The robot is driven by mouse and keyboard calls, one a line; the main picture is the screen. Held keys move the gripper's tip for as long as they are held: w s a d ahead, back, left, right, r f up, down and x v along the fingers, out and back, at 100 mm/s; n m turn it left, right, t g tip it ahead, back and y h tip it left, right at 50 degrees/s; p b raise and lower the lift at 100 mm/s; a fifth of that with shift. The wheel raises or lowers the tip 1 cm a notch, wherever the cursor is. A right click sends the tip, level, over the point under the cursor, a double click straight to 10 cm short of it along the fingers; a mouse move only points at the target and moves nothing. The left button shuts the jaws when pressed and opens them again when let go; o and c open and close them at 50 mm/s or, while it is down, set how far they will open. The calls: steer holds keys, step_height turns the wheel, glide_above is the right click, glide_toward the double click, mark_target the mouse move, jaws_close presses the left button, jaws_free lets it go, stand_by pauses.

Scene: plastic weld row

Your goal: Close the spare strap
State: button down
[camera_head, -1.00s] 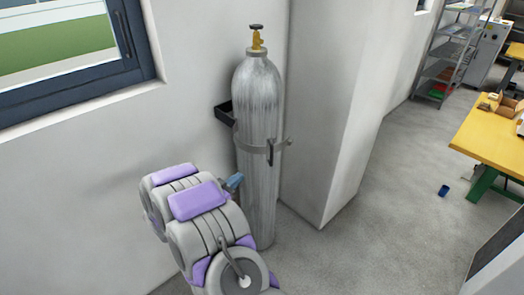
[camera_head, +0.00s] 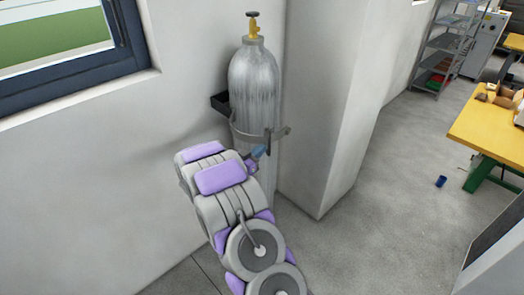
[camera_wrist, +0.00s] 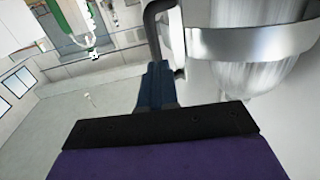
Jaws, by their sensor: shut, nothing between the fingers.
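The grey gas cylinder (camera_head: 255,80) stands upright against the wall, with a yellow valve on top. A metal strap (camera_head: 245,135) runs across its front, and its right end sticks out past the cylinder. In the wrist view the shiny band (camera_wrist: 265,40) fills the upper right, with a dark, bent handle (camera_wrist: 155,25) beside it. My gripper (camera_head: 260,151) is shut and empty, just below the strap at the cylinder's right front. In the wrist view its blue fingers (camera_wrist: 156,80) point at the handle's lower part; I cannot tell whether they touch. Whether the strap is latched is unclear.
A dark bracket (camera_head: 220,103) is on the wall left of the cylinder. A white pillar (camera_head: 325,100) stands close on the right. A yellow workbench (camera_head: 490,125) and a blue item (camera_head: 441,181) on the floor are farther right. Open floor lies between.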

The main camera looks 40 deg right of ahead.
steer(key=shift+w+d, duration=0.15)
steer(key=shift+d, duration=0.7)
